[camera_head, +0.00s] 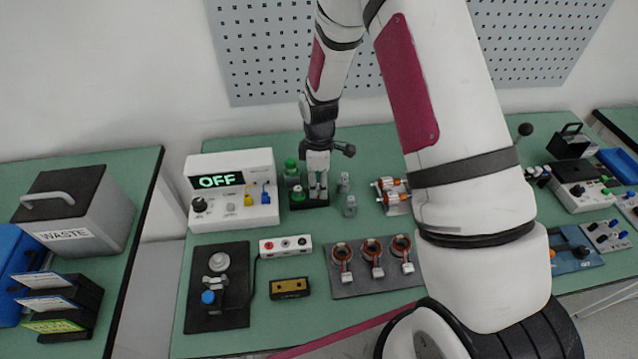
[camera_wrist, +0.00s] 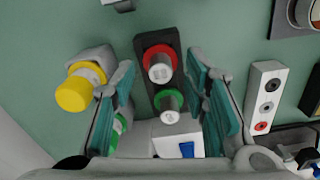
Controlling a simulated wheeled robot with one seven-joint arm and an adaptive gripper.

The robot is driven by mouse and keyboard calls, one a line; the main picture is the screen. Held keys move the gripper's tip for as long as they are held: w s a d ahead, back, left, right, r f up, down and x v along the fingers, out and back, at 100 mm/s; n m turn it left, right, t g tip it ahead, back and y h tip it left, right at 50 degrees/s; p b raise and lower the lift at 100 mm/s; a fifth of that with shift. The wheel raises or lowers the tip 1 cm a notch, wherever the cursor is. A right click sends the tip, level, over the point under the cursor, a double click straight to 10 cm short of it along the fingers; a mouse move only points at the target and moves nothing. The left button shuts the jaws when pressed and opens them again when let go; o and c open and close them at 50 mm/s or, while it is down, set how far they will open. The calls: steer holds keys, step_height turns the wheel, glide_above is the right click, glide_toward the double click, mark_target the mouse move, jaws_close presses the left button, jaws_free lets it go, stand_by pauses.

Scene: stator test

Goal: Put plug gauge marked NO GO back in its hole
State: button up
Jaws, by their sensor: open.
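A gauge with a red ring and grey top (camera_wrist: 160,65) stands at the black holder (camera_wrist: 143,45), between and beyond my fingers in the wrist view. A green-ringed gauge (camera_wrist: 168,102) stands beside it on the same holder. Their top markings are too small to read, so I cannot confirm which says NO GO. How deep each sits is unclear. My gripper (camera_wrist: 165,110) is open, a finger on either side, with no visible hold. In the head view my gripper (camera_head: 318,190) is over the black holder (camera_head: 312,205) and hides the red-ringed gauge.
A yellow-capped bottle (camera_wrist: 80,90) is close to the left finger. The white OFF tester (camera_head: 232,190) stands left of my gripper. Small grey pieces (camera_head: 350,207) stand to the right. A white socket box (camera_head: 285,246) and black-and-yellow block (camera_head: 290,288) are in front.

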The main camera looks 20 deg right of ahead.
step_height(320, 180, up, 11)
stand_by(0.4)
stand_by(0.7)
